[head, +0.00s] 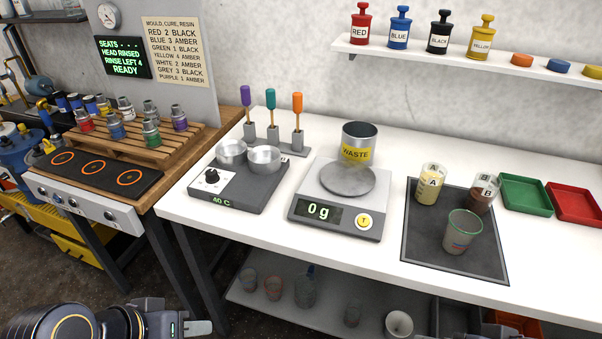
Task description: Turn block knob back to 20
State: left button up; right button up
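The heating block (240,190) is a dark grey unit near the left end of the white bench, with two metal cups (263,158) on top. Its black knob (212,177) sits on a white panel at the front left, with a small white mark. The green display (221,200) on its front edge reads 40 C. My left gripper (200,327) is at the bottom left, low and well in front of the bench, apart from the knob. Its fingers are partly cut off, so their opening is unclear. My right gripper is not in view.
A scale (340,205) reading 0 g stands right of the block, with a waste can (359,142) behind it. Upright coloured tools in a stand (292,150) are behind the block. A wooden side bench (190,150) adjoins at left. The bench strip before the block is narrow but clear.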

aim_at(212, 177)
jog(key=i+j+u, duration=0.2)
jog(key=u, duration=0.25)
jog(key=i+u, duration=0.25)
jog(key=u, duration=0.15)
jog(key=i+u, duration=0.25)
jog(key=u, duration=0.2)
jog(key=j, duration=0.05)
